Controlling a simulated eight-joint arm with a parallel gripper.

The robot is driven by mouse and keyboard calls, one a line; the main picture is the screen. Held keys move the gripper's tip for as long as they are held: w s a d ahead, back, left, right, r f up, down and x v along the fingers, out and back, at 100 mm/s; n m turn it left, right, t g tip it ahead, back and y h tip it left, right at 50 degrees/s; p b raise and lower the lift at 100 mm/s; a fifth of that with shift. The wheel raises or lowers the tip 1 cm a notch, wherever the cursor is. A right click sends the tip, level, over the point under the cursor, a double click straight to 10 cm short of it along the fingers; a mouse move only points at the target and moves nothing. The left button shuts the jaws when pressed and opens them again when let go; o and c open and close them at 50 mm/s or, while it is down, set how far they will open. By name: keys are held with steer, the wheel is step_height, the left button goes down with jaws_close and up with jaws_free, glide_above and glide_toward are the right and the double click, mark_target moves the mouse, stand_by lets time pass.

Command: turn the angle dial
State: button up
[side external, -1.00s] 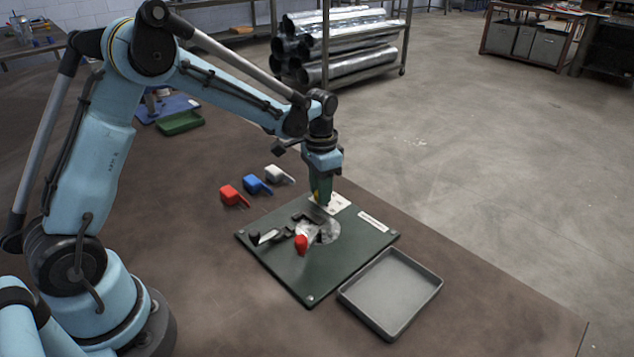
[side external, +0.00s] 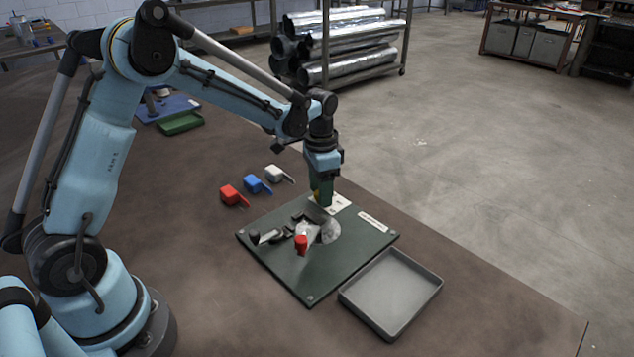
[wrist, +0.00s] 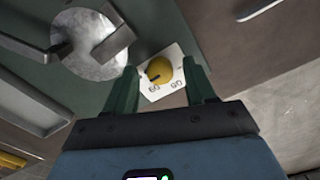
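The angle dial (wrist: 160,70) is a round yellow knob with a black pointer, on a white plate (wrist: 174,99) marked 60 and 90. Its pointer faces the lower left, toward the 60 side. My gripper (wrist: 161,66) has two green fingers, spread apart, one on each side of the dial in the wrist view. A gap shows between the fingers and the knob; contact is not clear. In the side view my gripper (side external: 321,204) points down at the white plate (side external: 343,202), at the back corner of the green board (side external: 345,262), and hides most of the dial.
The board carries a round metal piece (side external: 329,232), a red-tipped part (side external: 302,244) and a dark-handled clamp (side external: 266,237). A grey tray (side external: 391,291) lies at its right. Red (side external: 233,196), blue (side external: 256,184) and white (side external: 279,174) handled pieces lie behind. The right tabletop is clear.

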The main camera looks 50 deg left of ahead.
step_height(320, 180, up, 12)
stand_by(0.8)
steer(key=shift+s+r, duration=0.1)
steer(key=s+d+n+t, duration=0.2)
steer(key=s+t, duration=0.1)
steer(key=s, duration=0.5)
steer(key=s+d+n+t, duration=0.2)
steer(key=s+t, duration=0.2)
steer(key=s, duration=0.4)
steer(key=shift+f+n, duration=0.3)
steer(key=shift+f, duration=0.1)
